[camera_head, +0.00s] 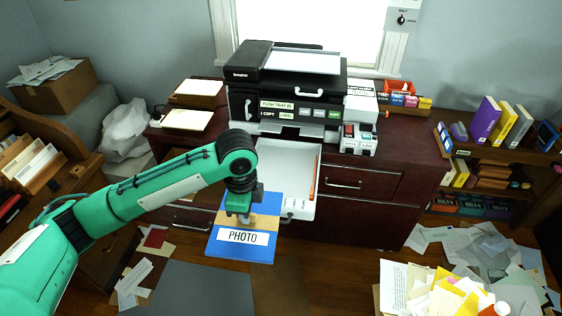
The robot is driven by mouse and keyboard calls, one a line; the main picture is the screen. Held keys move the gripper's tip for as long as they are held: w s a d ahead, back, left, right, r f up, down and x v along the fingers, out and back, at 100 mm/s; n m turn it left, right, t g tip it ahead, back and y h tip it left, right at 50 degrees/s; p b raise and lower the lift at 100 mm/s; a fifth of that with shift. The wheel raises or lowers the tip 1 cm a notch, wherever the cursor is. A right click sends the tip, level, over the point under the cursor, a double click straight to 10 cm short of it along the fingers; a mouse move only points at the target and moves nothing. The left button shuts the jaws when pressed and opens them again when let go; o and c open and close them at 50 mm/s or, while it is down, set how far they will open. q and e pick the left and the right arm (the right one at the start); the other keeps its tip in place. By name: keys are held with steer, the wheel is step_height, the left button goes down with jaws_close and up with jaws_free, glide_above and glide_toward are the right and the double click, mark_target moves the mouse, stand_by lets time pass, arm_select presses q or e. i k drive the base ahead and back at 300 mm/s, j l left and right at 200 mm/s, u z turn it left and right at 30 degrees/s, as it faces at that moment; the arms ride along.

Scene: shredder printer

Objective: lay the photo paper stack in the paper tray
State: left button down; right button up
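The photo paper stack (262,252), blue with a tan band and a white PHOTO label, hangs below my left gripper (241,218). The gripper appears shut on its upper part; the fingertips are partly hidden. The stack is in front of the dark wood cabinet, at the lower left of the white paper tray (298,172). The tray is pulled out from under the black printer (290,95). An orange pencil-like object (314,176) lies along its right side. My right gripper is out of view.
A white device with switches (358,138) stands right of the tray on the cabinet (400,165). White pads (187,119) lie left of the printer. Loose papers (470,255) cover the floor at right. A bookshelf (505,150) stands at far right.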

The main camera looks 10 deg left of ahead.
mark_target(273, 172)
steer(key=i, duration=1.25)
